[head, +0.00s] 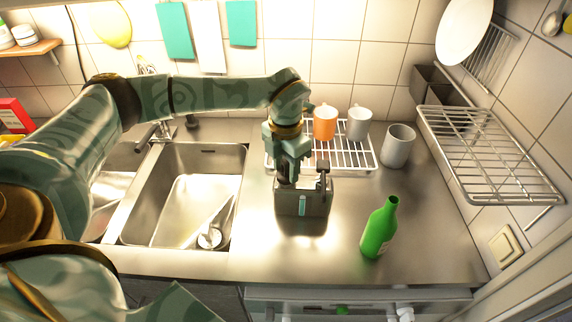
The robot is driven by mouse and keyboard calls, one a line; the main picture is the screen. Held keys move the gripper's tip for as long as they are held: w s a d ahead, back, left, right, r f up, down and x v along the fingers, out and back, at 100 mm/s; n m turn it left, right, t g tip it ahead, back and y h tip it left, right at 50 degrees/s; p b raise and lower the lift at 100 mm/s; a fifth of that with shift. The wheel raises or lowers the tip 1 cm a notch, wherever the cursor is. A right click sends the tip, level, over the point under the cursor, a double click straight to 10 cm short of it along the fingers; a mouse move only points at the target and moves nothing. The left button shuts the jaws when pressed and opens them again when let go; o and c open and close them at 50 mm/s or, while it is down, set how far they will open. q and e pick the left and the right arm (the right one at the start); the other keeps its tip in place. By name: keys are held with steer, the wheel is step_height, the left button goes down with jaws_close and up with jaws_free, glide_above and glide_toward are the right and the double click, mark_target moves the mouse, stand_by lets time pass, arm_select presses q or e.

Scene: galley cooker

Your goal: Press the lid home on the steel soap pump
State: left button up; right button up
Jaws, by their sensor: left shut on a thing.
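A grey steel box-shaped body (316,204) with a small teal mark on its front stands upright on the steel counter, right of the sink. A dark pump-like head (323,168) rises at its right side; I take these together to be the steel soap pump. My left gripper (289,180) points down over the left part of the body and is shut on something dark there. The fingers hide most of what they hold, and I cannot tell whether the lid is seated. My right gripper is out of view.
A wire rack (350,156) behind holds an orange cup (324,123) and a pale mug (359,124). A grey mug (398,147) stands right of it. A green bottle (379,230) stands front right. The sink (172,160) is left. Counter between pump and bottle is clear.

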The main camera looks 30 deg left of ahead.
arm_select(q)
steer(key=shift+p, duration=0.65)
stand_by(0.7)
steer(key=shift+f, duration=0.15)
stand_by(0.9)
steer(key=shift+p, duration=0.5)
stand_by(0.4)
steer(key=o, duration=1.5)
step_height(320, 180, up, 7)
steer(key=p, duration=0.6)
steer(key=shift+p, duration=0.3)
